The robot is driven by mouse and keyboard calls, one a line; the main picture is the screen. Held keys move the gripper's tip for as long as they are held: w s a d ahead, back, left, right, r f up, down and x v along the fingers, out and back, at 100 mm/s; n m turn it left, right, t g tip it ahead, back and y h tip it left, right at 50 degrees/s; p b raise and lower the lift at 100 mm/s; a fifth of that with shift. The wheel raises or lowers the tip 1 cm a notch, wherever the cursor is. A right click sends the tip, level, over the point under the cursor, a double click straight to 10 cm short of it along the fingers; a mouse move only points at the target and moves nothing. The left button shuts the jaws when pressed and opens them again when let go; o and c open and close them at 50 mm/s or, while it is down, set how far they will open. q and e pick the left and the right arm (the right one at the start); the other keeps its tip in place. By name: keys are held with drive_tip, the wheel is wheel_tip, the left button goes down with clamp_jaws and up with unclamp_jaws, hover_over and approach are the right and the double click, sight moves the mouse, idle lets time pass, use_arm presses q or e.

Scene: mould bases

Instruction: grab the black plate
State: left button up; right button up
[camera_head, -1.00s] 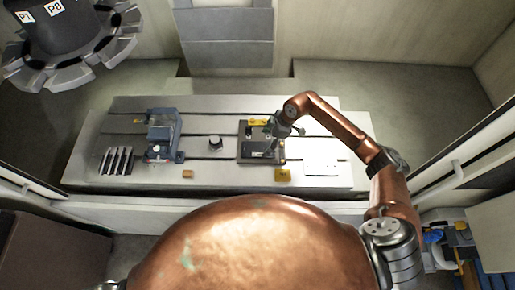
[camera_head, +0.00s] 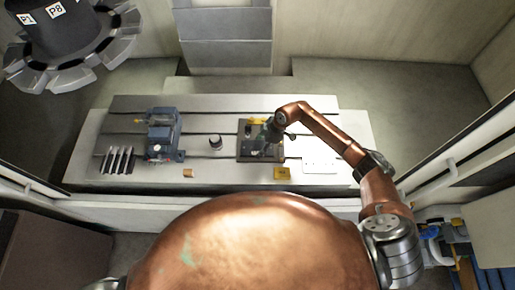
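The black plate (camera_head: 246,150) lies flat on the grey slotted machine table, right of the middle. My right gripper (camera_head: 266,143) reaches over it from the right and points down at its right half. The gripper covers part of the plate. Its fingers are small and dark against the plate, so I cannot tell whether they are open or whether they touch it. My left gripper does not show.
A round black knob (camera_head: 215,142) sits between vise and plate. A tool carousel (camera_head: 75,50) hangs upper left.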

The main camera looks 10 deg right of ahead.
drive_tip(key=c, duration=0.9)
drive_tip(key=shift+c, duration=0.7)
drive_tip(key=shift+r, duration=0.1)
